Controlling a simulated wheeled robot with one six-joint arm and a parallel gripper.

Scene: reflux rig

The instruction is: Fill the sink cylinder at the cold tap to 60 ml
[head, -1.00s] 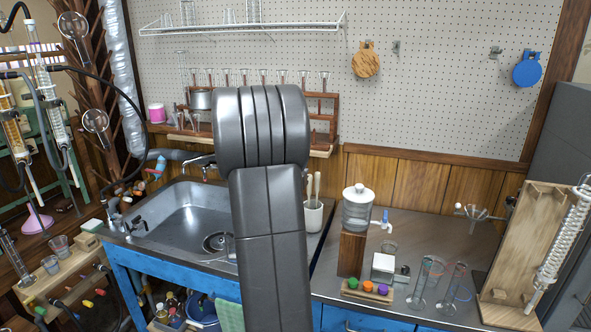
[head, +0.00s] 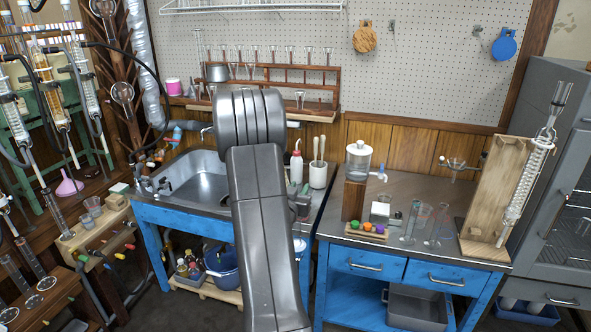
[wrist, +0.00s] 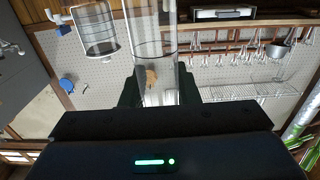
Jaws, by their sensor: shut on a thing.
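In the wrist view, which is upside down, my gripper (wrist: 158,90) is shut on a clear glass cylinder (wrist: 155,45). Dark ring lines show on its wall; I cannot make out a water level in it. In the head view my arm hides the cylinder and most of the gripper. The steel sink (head: 196,186) lies left of my arm, set in the blue bench. Tap fittings (head: 152,186) stand at its left edge, and a spout (head: 206,130) shows behind it, partly covered by my arm. I cannot tell which is the cold tap.
A white wash bottle (head: 296,167) and a white pot (head: 318,176) stand right of the sink. A water dispenser (head: 358,160) on a wooden block, colored stoppers and cylinders (head: 410,222) fill the right bench. Glassware racks crowd the left.

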